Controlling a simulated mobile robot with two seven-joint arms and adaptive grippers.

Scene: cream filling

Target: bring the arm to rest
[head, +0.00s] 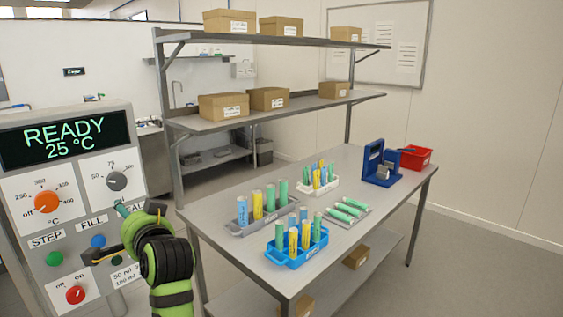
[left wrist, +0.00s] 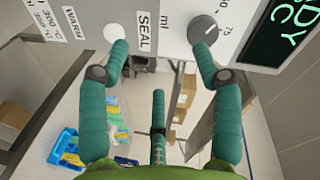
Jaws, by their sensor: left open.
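My left gripper (head: 108,234), on a green and black arm, is in front of the filling machine's panel (head: 20,185) in the head view. In the left wrist view its teal fingers (left wrist: 161,52) are spread apart with nothing between them. One fingertip appears close to a white button (left wrist: 113,34) near the SEAL label, and another close to the grey knob (left wrist: 203,29); I cannot tell whether either touches. The display (head: 65,138) reads READY 25 °C. The arm hides part of the panel's lower right. My right gripper is not in view.
A steel table (head: 215,232) on the right holds a blue rack (head: 283,261), a grey rack (head: 242,229) and a white rack (head: 303,188) of tubes, several lying tubes, a blue device (head: 370,165) and a red bin (head: 416,158). Shelves with boxes stand behind it.

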